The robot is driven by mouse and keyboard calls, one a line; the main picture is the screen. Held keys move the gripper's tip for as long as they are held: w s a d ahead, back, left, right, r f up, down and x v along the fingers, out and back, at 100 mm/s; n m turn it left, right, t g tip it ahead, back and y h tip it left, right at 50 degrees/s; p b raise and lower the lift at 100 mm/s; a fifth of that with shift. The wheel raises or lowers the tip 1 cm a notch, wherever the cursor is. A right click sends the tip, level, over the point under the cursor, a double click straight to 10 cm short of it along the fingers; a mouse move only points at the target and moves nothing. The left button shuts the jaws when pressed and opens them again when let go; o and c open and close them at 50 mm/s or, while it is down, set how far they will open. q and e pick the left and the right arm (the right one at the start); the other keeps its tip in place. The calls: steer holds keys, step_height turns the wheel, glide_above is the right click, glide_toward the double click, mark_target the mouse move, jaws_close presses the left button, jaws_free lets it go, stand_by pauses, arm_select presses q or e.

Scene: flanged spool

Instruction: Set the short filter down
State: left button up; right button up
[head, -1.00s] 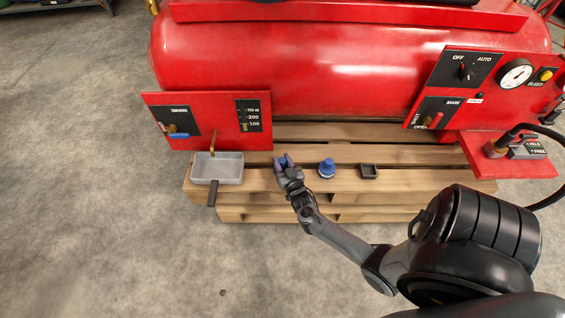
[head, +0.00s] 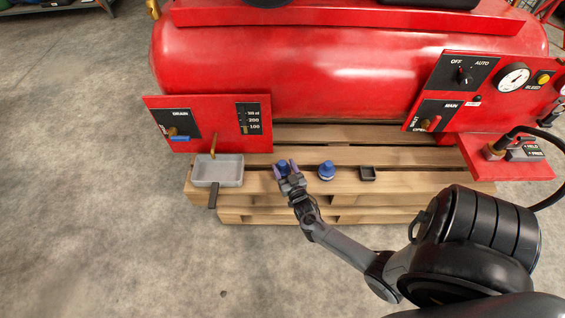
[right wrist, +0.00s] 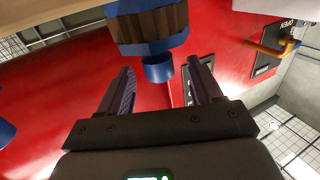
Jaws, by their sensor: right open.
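My right gripper (head: 287,165) is open at the front of the pallet. A blue-topped filter (head: 283,169) shows at its fingertips in the head view. In the right wrist view this filter (right wrist: 150,27) has blue ends and a brown pleated body, and its blue neck points down between or just beyond the open fingertips (right wrist: 162,68). The fingers look apart from the neck. A second blue filter (head: 327,171) stands on the pallet to the right. I cannot tell from size which filter is the short one. My left gripper is not in view.
A grey pan (head: 230,172) with a dark handle sits on the wooden pallet (head: 350,188) to the left, below a brass spout. A small black square tray (head: 368,174) lies to the right. The red tank (head: 300,75) and its panels stand behind.

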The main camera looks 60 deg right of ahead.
steer(key=p+v, duration=0.4)
steer(key=v, duration=0.5)
steer(key=w+a+r+n+g+y, duration=0.2)
steer(key=a+r+g+y, duration=0.15)
steer(key=a, duration=0.35)
steer(key=w+a+r+n+g+y, duration=0.2)
steer(key=a+r+y, duration=0.25)
steer(key=a, duration=0.25)
steer(key=s+a+r+n+g+y, duration=0.3)
steer(key=s+a+r+n+g, duration=0.2)
steer(key=s+a+r, duration=0.4)
steer(key=s+a, duration=0.1)
steer(key=s, duration=0.3)
steer(key=shift+r+n, duration=0.3)
steer(key=shift+a+r, duration=0.1)
steer(key=shift+a, duration=0.05)
